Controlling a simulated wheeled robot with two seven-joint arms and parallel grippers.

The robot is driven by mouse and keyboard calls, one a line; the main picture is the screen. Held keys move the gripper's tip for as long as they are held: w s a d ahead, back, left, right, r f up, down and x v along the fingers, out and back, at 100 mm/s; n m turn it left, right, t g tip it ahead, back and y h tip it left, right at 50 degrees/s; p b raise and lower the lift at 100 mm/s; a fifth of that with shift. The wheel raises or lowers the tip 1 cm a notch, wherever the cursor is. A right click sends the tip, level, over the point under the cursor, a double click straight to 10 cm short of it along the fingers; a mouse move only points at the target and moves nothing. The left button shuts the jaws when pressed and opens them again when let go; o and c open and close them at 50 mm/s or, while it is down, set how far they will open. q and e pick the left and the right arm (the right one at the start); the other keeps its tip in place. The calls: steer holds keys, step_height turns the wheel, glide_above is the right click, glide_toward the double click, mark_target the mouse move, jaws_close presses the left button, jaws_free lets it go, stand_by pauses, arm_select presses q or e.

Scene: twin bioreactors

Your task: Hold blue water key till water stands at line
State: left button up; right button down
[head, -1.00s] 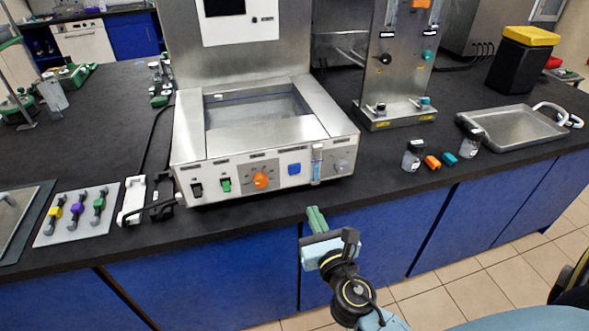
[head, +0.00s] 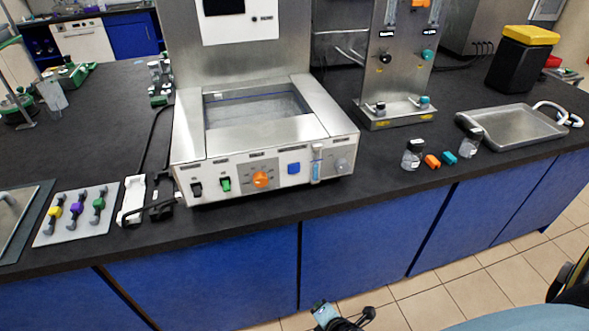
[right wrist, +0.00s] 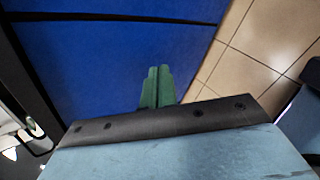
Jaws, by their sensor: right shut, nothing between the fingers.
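A sight tube (head: 317,162) with a bluish section stands just right of the key. The basin (head: 258,106) behind the panel has a thin blue line on its back wall; I cannot tell the exact water level. My right gripper (head: 323,312) is low at the bottom edge of the head view, below the counter and well away from the key. In the right wrist view its green fingers (right wrist: 157,87) are together and empty, before blue cabinet doors.
An orange knob (head: 261,180) and a green switch (head: 225,184) sit left of the key. A grey knob (head: 341,166) is to its right. Bottles (head: 411,155) and a metal tray (head: 518,127) stand further right. The counter front edge (head: 375,183) lies between my gripper and the bath.

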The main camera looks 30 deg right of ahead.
steer(key=s+f+m+g, duration=0.3)
steer(key=s+f+m, duration=0.3)
steer(key=s, duration=0.3)
steer(key=s+f+m+g+y, duration=0.1)
steer(key=s+f+m+g, duration=0.2)
steer(key=s+f+m, duration=0.3)
steer(key=s+f+m+g, duration=0.2)
steer(key=s+f+m, duration=0.4)
steer(key=s, duration=0.7)
steer(key=shift+s+d+f+m+g, duration=0.15)
steer(key=shift+s+f+m+g, duration=0.15)
steer(key=shift+s+g, duration=0.1)
